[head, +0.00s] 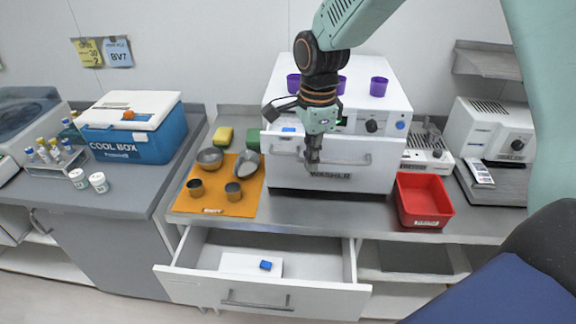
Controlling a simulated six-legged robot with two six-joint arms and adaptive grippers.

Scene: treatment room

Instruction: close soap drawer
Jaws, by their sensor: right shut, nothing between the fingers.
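A small white drawer (273,141) sticks out at the upper left of the white washer's (290,179) front, with a blue block (289,129) in it. It looks like the soap drawer and stands open. My right gripper (312,162) points down, shut and empty, in front of the washer door, just right of the drawer. It overlaps the door's bar handle (350,160) in the picture; I cannot tell whether they touch. My right arm hides part of the washer's top and control panel. My left gripper is not in view.
A large counter drawer (200,283) stands open below, holding a white box with a blue block (266,265). An orange mat (215,207) with metal cups and bowls lies left of the washer. A red bin (424,202) stands right. Purple cups (379,87) stand on the washer.

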